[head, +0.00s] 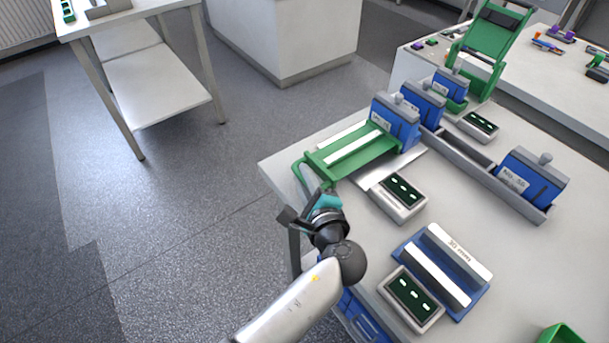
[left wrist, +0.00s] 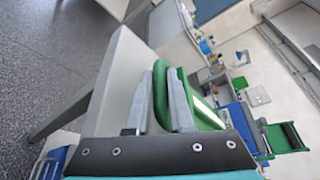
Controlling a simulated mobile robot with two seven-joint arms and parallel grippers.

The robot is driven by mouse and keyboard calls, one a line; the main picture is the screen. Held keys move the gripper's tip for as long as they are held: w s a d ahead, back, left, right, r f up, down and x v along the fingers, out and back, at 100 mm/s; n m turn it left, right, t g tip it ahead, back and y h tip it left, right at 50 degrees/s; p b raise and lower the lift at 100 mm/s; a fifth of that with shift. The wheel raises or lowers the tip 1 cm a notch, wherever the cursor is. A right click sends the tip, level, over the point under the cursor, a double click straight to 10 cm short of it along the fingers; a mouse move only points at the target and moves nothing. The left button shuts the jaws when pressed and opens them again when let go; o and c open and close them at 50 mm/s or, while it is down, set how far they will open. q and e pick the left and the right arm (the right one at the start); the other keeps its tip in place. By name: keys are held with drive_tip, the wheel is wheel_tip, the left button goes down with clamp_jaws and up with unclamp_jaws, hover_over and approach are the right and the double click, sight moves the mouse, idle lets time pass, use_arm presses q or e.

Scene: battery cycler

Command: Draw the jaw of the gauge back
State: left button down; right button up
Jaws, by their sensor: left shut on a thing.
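My left gripper (head: 312,203) is shut on the green looped handle (head: 299,172) at the near left end of a green frame (head: 350,152). In the left wrist view its two grey fingers (left wrist: 165,98) stand on either side of the green handle (left wrist: 160,88). The frame lies low at the table's left edge, with a white strip along it, in front of a blue unit (head: 397,120). A blue base with a white labelled block (head: 459,250) sits nearer; its label is too small to read. I cannot tell for certain which device is the gauge. My right gripper is out of view.
A dark display box (head: 400,195) stands right of the frame, and another (head: 412,297) by the white block. Other blue units (head: 532,178) stand in a grey rail. A second green frame (head: 487,50) is raised behind. Open floor lies left of the table (head: 500,250).

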sight(290, 198)
use_arm(q)
drive_tip(key=s+a+p, duration=0.1)
drive_tip(key=a, duration=0.2)
drive_tip(key=shift+s+p, duration=0.4)
drive_tip(key=shift+f, duration=0.1)
drive_tip(key=c, duration=0.8)
unclamp_jaws()
drive_tip(key=shift+d, duration=0.1)
